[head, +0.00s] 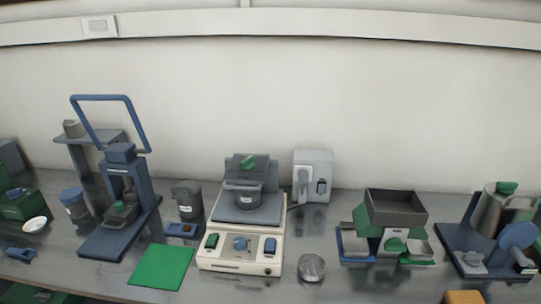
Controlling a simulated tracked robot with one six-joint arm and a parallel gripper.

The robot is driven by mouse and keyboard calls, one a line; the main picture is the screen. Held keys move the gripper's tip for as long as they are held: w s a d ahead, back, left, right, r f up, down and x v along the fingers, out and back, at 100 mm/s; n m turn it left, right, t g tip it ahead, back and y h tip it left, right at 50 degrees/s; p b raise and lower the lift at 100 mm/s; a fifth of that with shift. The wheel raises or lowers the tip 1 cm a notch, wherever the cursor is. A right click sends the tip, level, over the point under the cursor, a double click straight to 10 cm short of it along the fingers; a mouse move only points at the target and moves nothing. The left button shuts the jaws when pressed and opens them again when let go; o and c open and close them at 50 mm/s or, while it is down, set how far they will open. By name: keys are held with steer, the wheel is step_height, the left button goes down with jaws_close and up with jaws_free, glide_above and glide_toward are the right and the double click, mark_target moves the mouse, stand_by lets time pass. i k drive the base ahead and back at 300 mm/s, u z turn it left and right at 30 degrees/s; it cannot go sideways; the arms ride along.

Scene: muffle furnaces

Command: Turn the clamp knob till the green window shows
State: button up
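A cream-based machine (240,262) stands at the middle of the bench. I cannot make out a green indicator window. My gripper is not in view.
A blue press (118,200) with a raised loop handle stands left. A hopper device (395,208) and a blue-based grey machine (492,215) stand further right.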

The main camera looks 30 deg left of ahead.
mark_target(248, 164)
steer(key=z, duration=0.7)
steer(key=k, duration=1.5)
steer(key=u, duration=1.55)
steer(key=i, duration=0.65)
